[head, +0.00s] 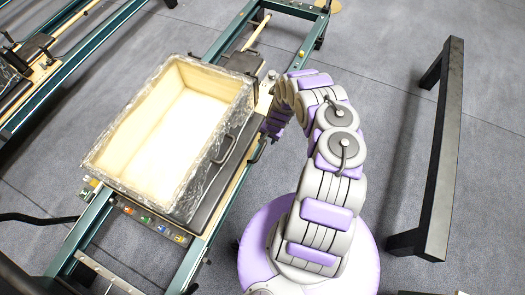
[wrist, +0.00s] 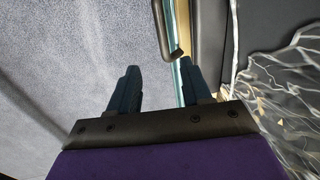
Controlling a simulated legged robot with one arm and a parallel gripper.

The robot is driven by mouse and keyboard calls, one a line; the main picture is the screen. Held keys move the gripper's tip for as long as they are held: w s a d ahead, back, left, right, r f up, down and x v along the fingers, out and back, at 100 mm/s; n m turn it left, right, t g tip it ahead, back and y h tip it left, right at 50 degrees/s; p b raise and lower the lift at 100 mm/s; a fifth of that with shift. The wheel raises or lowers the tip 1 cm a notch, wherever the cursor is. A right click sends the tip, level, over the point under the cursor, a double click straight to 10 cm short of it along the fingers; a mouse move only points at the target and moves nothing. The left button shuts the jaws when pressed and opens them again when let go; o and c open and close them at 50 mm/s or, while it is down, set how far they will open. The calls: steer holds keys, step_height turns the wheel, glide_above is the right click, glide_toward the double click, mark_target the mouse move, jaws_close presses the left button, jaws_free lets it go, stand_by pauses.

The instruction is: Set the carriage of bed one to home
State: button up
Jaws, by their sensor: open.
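A reformer bed with a teal frame (head: 90,222) runs diagonally through the head view. Its black carriage (head: 233,172) lies under a large open box. I cannot tell from a label whether this is bed one. In the wrist view a dark bar (wrist: 164,30) stands beside the teal rail (wrist: 176,75). My gripper (wrist: 158,67) is open and empty, with the bar's lower end ahead of and between its fingers, apparently not touching. In the head view my arm hides the gripper.
Coloured springs or tags (head: 150,221) sit at the bed's near end. Another bed (head: 45,90) stands at upper left. A black bar frame (head: 440,150) stands at right, with clear grey floor around it.

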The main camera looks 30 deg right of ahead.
steer(key=b, duration=0.2)
glide_toward(261, 152)
steer(key=f+b, duration=0.1)
steer(key=f, duration=0.3)
steer(key=w+f+b, duration=0.1)
steer(key=f, duration=0.2)
steer(key=shift+a+b, duration=0.2)
steer(key=shift+b, duration=0.15)
steer(key=shift+w+a+f, duration=0.25)
steer(key=shift+a+f, duration=0.25)
steer(key=shift+f, duration=0.3)
steer(key=shift+d, duration=0.3)
steer(key=shift+c, duration=0.7)
steer(key=shift+a, duration=0.2)
steer(key=c, duration=0.6)
jaws_close()
steer(key=shift+d, duration=0.1)
